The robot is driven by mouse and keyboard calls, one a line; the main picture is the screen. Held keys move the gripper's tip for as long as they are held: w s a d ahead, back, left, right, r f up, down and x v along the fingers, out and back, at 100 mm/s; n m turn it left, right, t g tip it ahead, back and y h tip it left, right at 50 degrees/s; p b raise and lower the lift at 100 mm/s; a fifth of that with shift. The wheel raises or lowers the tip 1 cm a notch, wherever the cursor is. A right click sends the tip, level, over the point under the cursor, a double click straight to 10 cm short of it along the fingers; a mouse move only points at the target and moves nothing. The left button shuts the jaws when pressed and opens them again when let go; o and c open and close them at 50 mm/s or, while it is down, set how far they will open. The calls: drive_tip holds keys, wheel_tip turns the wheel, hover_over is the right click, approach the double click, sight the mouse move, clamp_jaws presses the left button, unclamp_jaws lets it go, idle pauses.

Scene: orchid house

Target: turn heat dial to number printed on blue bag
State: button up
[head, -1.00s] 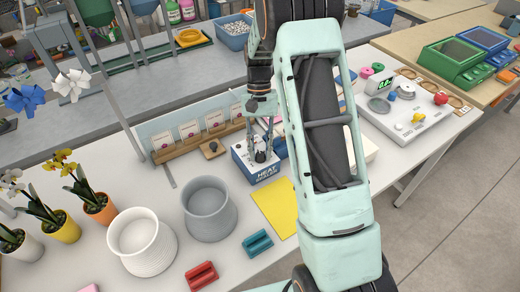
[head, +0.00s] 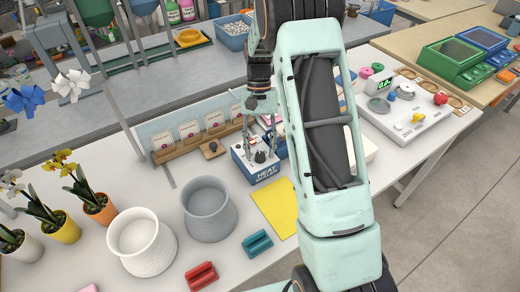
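The heat sealer (head: 258,168) is a white and blue box labelled "HEAT SEALER" on the near table. Its dark dial (head: 260,156) is on the top face. My gripper (head: 259,147) points down over the dial. Its two fingers are apart, one at each side of the dial and a little above it, with nothing held. The dial's numbers are too small to read. A blue patch shows right of the sealer, partly behind my arm; I cannot tell whether it is the blue bag. No number on a bag is legible.
A wooden rack (head: 186,147) with several packets stands behind the sealer. A grey pot (head: 209,210), a white pot (head: 140,245) and a yellow sheet (head: 274,212) are in front.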

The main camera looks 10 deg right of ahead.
drive_tip(key=a+v, duration=0.1)
drive_tip(key=v, duration=1)
drive_tip(key=shift+d+r, duration=0.2)
drive_tip(key=shift+d, duration=0.3)
